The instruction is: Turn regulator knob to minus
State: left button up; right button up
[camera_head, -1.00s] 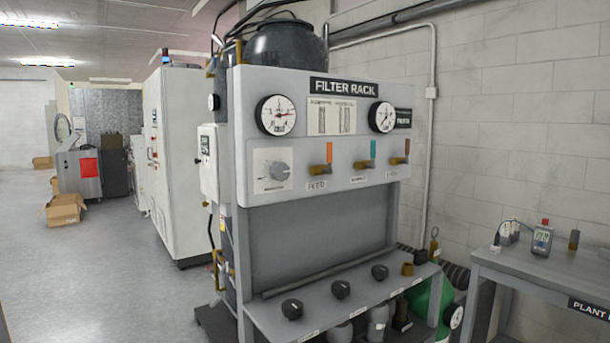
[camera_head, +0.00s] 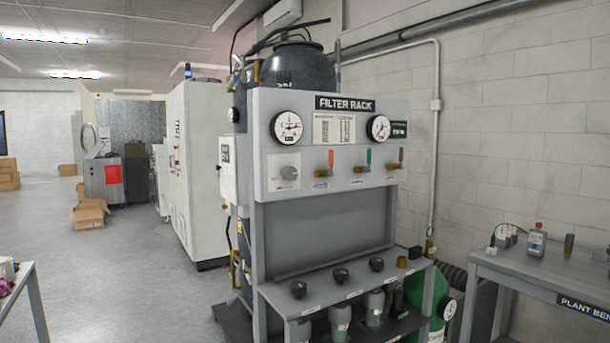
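A grey round regulator knob (camera_head: 289,173) sits on a pale square plate at the left end of the filter rack's front panel (camera_head: 340,185). The markings around the knob are too small to read. The panel also carries two round gauges, a left one (camera_head: 286,127) and a right one (camera_head: 378,128), and a row of three valve levers (camera_head: 364,161) with orange, teal and orange handles. Neither of my grippers shows in the view.
The plant bench (camera_head: 540,280) stands at the right with a small meter (camera_head: 537,240) on it. A table corner (camera_head: 22,280) shows at the lower left. The rack's lower shelf (camera_head: 340,285) juts forward with black knobs on it. The floor to the left is open, with cardboard boxes (camera_head: 90,212) farther back.

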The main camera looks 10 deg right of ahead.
aim_at(288, 173)
jog(key=u, duration=0.15)
jog(key=i, duration=0.9)
jog(key=z, duration=0.1)
